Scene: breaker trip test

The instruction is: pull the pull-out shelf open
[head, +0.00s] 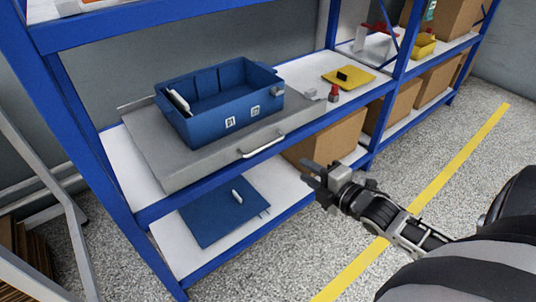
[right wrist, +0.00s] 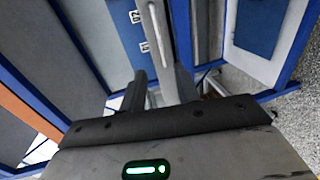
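The pull-out shelf (head: 150,148) is a grey slab on the middle level of a blue rack. Its front lies just behind the rack's blue front beam. A pale bar handle (head: 262,146) is on its front edge, and the handle also shows in the right wrist view (right wrist: 153,35). My right gripper (head: 312,180) is in front of the rack, to the right of and lower than the handle in the head view, apart from it. Its two fingers stand apart with nothing between them in the right wrist view (right wrist: 162,85). My left gripper is out of view.
A blue crate (head: 205,128) stands on the pull-out shelf. A yellow tray (head: 348,79) and a small red-topped item (head: 334,94) lie right of it. A blue panel (head: 222,215) lies on the lower level, beside a cardboard box (head: 330,140). The floor in front is clear.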

